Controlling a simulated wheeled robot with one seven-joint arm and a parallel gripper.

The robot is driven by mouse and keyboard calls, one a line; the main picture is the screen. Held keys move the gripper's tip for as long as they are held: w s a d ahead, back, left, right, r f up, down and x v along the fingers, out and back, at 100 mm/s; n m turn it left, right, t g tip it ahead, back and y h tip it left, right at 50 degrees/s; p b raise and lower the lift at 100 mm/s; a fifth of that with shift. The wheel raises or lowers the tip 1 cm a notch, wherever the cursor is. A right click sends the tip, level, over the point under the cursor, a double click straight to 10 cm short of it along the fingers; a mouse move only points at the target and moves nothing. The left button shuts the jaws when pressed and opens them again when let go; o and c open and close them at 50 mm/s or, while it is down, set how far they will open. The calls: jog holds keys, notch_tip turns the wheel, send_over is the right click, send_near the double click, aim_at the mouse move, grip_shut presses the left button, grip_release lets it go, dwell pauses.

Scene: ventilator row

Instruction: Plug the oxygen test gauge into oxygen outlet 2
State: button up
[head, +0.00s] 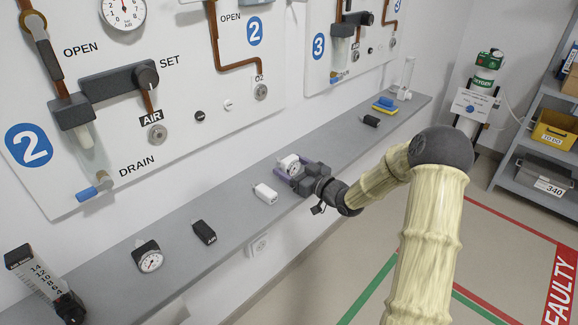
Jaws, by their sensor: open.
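A white-bodied gauge (289,164) with a small round dial sits on the grey ledge, partly hidden by my gripper. My gripper (291,166) is open at the ledge, its purple-edged jaws beside and around that gauge; I cannot tell whether they touch it. Oxygen outlet 2 (261,92) is a round metal socket under an "O2" label on the panel marked 2, up and left of my gripper. Nothing shows plugged into it.
The air outlet (158,134) sits left of the oxygen outlet. The ledge (232,209) also holds a white block (265,193), a black block (204,232), and a flow meter (45,284) at the near left. A valve block (120,82) juts from the panel.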

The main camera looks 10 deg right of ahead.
jog(key=shift+w+a, duration=0.35)
jog(key=shift+w, duration=0.1)
jog(key=shift+c, duration=0.4)
jog(key=c, duration=1.2)
jog(key=shift+r+p, duration=0.65)
jog(key=shift+r, duration=0.3)
jog(key=shift+p+v, duration=0.55)
jog(key=shift+v, duration=6.45)
